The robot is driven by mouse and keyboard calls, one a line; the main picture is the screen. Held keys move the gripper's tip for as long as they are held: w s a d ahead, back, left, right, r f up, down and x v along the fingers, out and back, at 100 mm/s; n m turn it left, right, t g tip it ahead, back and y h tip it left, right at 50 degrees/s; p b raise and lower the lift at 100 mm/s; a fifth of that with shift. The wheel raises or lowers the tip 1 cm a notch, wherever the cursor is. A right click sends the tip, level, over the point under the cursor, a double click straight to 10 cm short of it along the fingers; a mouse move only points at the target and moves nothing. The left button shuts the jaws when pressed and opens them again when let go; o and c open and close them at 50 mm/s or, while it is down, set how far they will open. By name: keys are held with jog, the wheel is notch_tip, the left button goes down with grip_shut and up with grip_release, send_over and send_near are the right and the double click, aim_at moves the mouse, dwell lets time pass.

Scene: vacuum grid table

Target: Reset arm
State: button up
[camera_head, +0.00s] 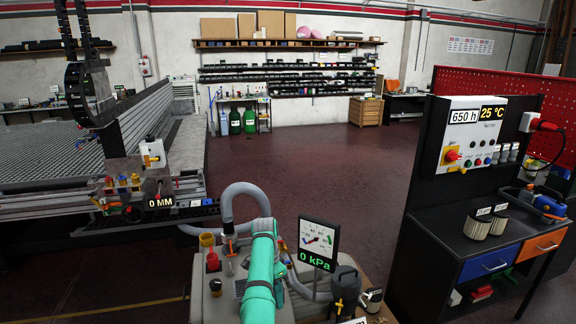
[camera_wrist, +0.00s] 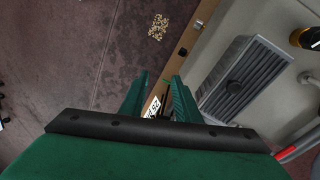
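My green arm reaches forward from the bottom middle of the head view, over the grey vacuum unit (camera_head: 205,300). The gripper's fingers cannot be made out in that view. In the wrist view my gripper (camera_wrist: 157,82) shows two dark green fingers standing apart, with nothing held between them. A white label with dark print (camera_wrist: 152,106) shows below, in the gap between the fingers. The fingers are over the wooden edge (camera_wrist: 185,40) beside the grey unit, whose vent grille (camera_wrist: 232,78) lies just right of them.
A gauge panel (camera_head: 318,242) reading 0 kPa and a grey hose (camera_head: 243,190) stand close to my arm. A workbench with a control box (camera_head: 468,138) and filters is at right; the grid table (camera_head: 60,150) is at left. The floor (camera_head: 300,170) between is clear.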

jog(key=s+d+f+n+t+h, duration=0.15)
jog(key=s+d+f, duration=0.3)
jog(key=f, duration=0.85)
jog(key=s+d+f+n+t+y, duration=0.1)
jog(key=s+d+f+t, duration=0.3)
jog(key=f, duration=0.9)
jog(key=s+d+f+n+t, duration=0.15)
jog(key=s+f, duration=0.25)
jog(key=s, duration=0.4)
jog(key=s+d+f+n+t, duration=0.1)
jog(key=s+d+f+n, duration=0.2)
jog(key=s, duration=0.5)
jog(key=s+a+r+n+t, duration=0.1)
jog(key=s+a+r+t, duration=0.3)
jog(key=s, duration=0.7)
jog(key=s+a+r+n+t, duration=0.1)
jog(key=s+r+n, duration=0.1)
jog(key=s+r, duration=0.65)
jog(key=s+a+r+t+y, duration=0.1)
jog(key=s+a+r+t, duration=0.1)
jog(key=s+r, duration=0.5)
jog(key=s+a+r+n+t, duration=0.1)
jog(key=s+r, duration=0.6)
jog(key=r, duration=0.9)
jog(key=shift+s+a+t+y, duration=0.15)
jog(key=shift+a+t+y, duration=0.2)
jog(key=shift+t, duration=0.25)
